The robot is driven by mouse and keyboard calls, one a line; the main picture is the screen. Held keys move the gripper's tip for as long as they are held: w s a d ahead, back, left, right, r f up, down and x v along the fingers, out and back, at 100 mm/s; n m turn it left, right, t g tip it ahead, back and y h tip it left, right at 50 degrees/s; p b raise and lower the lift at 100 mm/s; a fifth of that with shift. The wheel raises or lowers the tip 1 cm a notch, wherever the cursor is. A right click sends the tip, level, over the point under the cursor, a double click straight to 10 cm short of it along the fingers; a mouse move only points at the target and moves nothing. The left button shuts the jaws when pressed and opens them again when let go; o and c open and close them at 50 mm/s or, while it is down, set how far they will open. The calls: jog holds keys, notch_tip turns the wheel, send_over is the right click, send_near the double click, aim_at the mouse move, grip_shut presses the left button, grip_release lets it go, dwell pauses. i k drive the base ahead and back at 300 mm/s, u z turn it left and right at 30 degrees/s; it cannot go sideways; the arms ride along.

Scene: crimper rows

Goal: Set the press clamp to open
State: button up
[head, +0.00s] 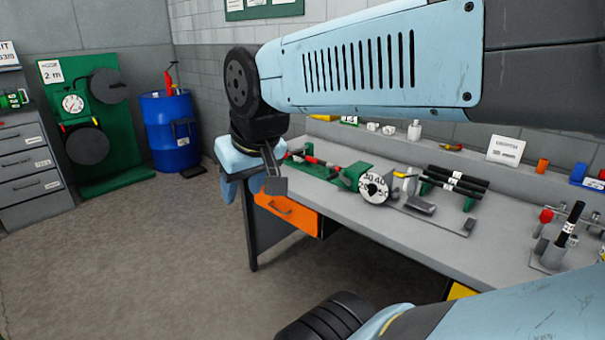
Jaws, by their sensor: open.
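My gripper (250,186) hangs below the wrist at the left end of the grey workbench (420,238). It points down, is open and seems to hold nothing. A green device with a white numbered dial (374,188) lies on the bench to its right. A red-and-black bar (318,161) lies just left of that device, partly near my wrist. At the right of the bench stands a metal fixture (551,255) with an upright black handle (570,224) and a red knob (546,215) beside it. I cannot tell for sure which of these is the press clamp.
An orange drawer (287,211) is under the bench's left end. A blue drum (170,132) and a green panel (97,120) stand at the left wall. The floor at left is clear.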

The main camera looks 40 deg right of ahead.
aim_at(300, 150)
jog(key=z, duration=1)
jog(key=k, duration=0.75)
jog(key=z, duration=0.3)
jog(key=i, duration=0.55)
jog(key=u, duration=0.1)
